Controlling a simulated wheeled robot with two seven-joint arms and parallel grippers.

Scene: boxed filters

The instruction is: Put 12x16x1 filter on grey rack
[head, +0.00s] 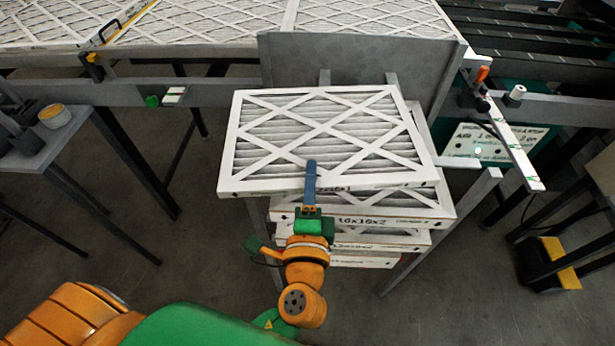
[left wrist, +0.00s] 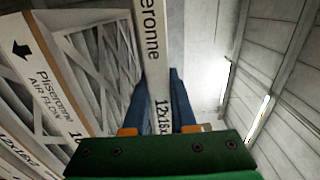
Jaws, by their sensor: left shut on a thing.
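The held filter (head: 322,132), white-framed with a diagonal lattice, is over the stack at the grey rack (head: 430,75). Its printed edge (left wrist: 152,50) reads "12x16x" in the left wrist view, the rest covered. My left gripper (head: 311,178) is shut on its near edge; the blue fingers (left wrist: 162,100) sit on either side of that edge. The filter juts out to the left of the stack. Below it lie several filters (head: 375,218), one marked "16x16x2"; a gap shows beside them in the left wrist view (left wrist: 60,90). My right gripper is out of view.
The rack has an upright grey back plate and grey legs (head: 398,270). Behind it is a long table with more lattice filters (head: 370,15). Floor around the rack is open.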

